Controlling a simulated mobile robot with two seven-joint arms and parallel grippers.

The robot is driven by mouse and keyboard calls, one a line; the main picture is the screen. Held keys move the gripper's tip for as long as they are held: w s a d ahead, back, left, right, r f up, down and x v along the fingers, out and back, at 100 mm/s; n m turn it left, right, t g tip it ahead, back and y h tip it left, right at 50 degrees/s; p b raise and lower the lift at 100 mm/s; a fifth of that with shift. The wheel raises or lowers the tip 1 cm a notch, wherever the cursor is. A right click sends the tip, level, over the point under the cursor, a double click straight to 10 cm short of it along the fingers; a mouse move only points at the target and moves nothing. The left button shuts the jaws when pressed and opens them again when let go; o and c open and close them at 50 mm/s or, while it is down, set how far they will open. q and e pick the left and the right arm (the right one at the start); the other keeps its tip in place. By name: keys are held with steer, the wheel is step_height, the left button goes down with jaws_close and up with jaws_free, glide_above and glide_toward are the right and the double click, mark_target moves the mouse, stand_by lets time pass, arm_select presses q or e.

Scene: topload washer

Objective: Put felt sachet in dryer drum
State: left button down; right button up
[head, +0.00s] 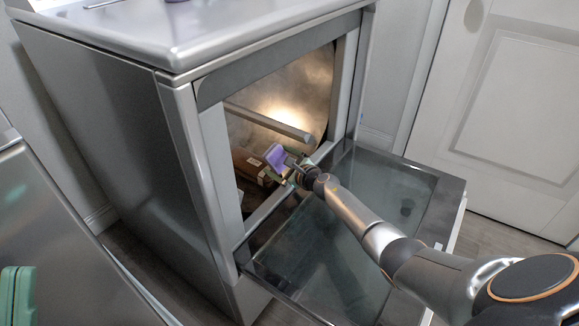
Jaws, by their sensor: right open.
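The dryer drum (283,95) is a shiny metal cavity, lit inside, behind the open front of the grey machine. A small purple piece (274,156), likely the felt sachet, is just inside the opening. My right gripper (284,166) reaches over the lowered door into the opening and is open. Its fingertips are right by the purple piece; whether they touch it is unclear. Mint-green fingers, apparently of my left gripper (15,296), show at the lower left edge, away from the drum; their opening is unclear.
The glass-panelled dryer door (400,190) is folded down in front of the opening. A light bar (268,123) crosses the drum, and a brown item (250,166) with a label lies below it. Another metal appliance (50,240) stands at left; a white door (520,100) is at right.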

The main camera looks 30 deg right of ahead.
steer(key=p+v, duration=0.3)
steer(key=v, duration=0.2)
steer(key=shift+s+r+p, duration=0.15)
steer(key=shift+r+p, duration=0.1)
steer(key=shift+p, duration=0.1)
steer(key=p+v, duration=0.2)
steer(key=v, duration=0.4)
steer(key=shift+s+f, duration=0.1)
steer(key=shift+f, duration=0.05)
arm_select(q)
step_height(320, 180, up, 7)
steer(key=shift+s+a+r+n+t, duration=0.2)
steer(key=shift+a+n+t, duration=0.1)
steer(key=shift+a, duration=0.15)
arm_select(e)
steer(key=shift+s+d, duration=0.1)
steer(key=shift+s, duration=0.35)
